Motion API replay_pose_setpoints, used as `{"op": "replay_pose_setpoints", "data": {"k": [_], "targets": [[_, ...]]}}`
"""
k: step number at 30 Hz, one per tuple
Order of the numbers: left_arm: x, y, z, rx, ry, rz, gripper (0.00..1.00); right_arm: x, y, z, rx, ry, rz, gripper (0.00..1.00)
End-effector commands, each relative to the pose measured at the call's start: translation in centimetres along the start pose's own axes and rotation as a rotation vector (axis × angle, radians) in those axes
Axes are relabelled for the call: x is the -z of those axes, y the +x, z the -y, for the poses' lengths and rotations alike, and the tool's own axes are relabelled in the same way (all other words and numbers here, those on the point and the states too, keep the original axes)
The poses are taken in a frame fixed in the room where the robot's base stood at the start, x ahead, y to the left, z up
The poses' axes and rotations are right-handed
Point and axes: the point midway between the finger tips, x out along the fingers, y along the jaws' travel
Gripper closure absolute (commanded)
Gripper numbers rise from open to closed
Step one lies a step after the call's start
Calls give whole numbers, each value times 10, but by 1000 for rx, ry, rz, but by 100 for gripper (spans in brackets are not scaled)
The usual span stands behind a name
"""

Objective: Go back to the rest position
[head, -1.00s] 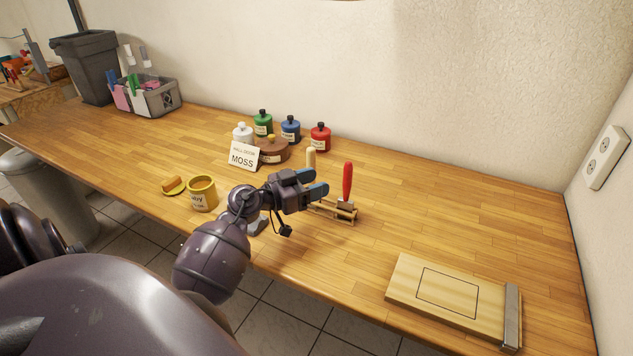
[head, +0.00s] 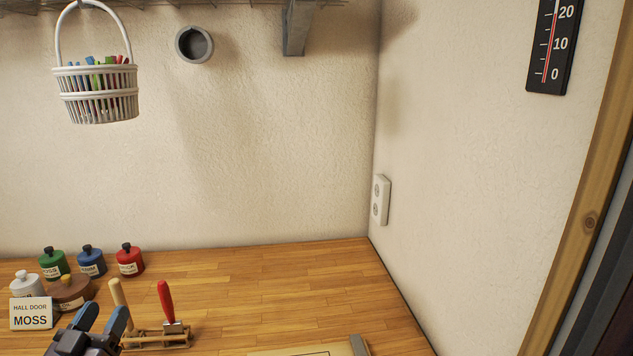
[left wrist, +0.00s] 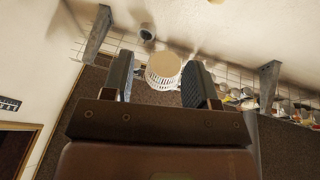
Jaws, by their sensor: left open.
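My left gripper (head: 104,316) is at the lower left of the head view, its two blue-tipped fingers apart with nothing between them. It shows in front of the bench, left of a small wooden rack (head: 158,338) that holds a red-handled tool (head: 165,302) and a pale wooden handle (head: 117,292). My right gripper is in no view.
A white basket (head: 97,95) hangs above. A wall socket (head: 380,200) is at the corner. The bench's back right is bare.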

Motion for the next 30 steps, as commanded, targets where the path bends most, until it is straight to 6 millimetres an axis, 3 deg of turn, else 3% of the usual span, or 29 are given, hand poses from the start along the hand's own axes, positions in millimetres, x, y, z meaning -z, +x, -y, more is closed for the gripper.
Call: {"op": "replay_pose_setpoints", "data": {"k": [6, 14, 22, 30], "targets": [[-2, -35, 11, 279, 15, 79, 47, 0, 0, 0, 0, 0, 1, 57], [-34, -94, 6, 502, 28, 417, 47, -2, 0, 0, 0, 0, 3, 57], [-73, -173, -39, 468, 42, 940, 47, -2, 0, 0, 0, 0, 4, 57], [-82, -230, -85, 274, 56, 1284, 47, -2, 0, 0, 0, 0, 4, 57]]}}
